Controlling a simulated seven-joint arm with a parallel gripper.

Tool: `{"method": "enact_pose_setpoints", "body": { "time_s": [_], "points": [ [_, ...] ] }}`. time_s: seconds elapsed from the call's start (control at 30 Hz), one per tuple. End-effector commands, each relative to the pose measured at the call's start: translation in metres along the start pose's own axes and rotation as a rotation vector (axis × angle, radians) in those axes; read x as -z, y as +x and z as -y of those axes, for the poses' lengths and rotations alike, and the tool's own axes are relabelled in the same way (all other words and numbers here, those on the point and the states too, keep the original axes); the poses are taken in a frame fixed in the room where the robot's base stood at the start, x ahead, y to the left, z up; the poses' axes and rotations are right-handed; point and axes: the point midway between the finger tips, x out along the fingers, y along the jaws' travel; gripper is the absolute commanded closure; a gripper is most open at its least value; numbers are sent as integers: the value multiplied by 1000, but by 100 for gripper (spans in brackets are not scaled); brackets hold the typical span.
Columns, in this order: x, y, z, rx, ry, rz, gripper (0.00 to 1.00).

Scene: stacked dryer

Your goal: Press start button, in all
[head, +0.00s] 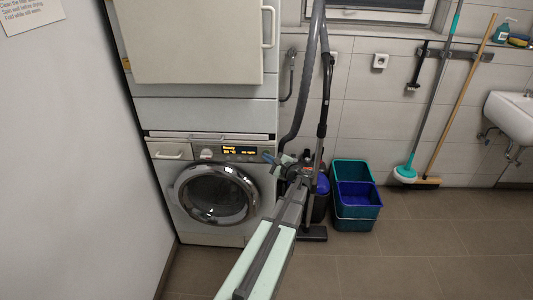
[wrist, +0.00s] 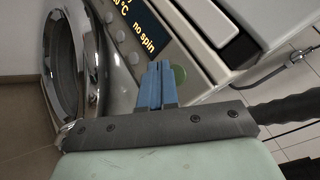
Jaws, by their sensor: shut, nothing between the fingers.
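The front-loading washing machine (head: 165,215) stands against the wall under a stacked upper unit, with its round door shut. Its display (head: 240,150) is lit in yellow, and the wrist view shows "no spin" on the display (wrist: 138,28). A round green button (wrist: 180,75) sits on the panel, partly hidden behind my fingers. My gripper (head: 269,157) is at the right end of the panel. In the wrist view its blue fingers (wrist: 157,84) are shut together and empty, just beside the green button. I cannot tell whether the fingertips touch the panel.
The upper unit (head: 190,40) rises above the washer. A vacuum cleaner with a hose (head: 302,100) stands just right of my gripper. Teal and blue buckets (head: 355,190) stand further right. A white wall (head: 60,150) closes the left side. The floor at front right is clear.

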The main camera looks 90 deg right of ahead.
Motion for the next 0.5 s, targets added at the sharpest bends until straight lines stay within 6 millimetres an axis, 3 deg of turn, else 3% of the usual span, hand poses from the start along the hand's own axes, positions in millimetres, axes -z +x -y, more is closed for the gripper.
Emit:
{"method": "enact_pose_setpoints", "body": {
  "time_s": [0.5],
  "points": [
    [4,6,4,0,0,0,100]
  ]
}}
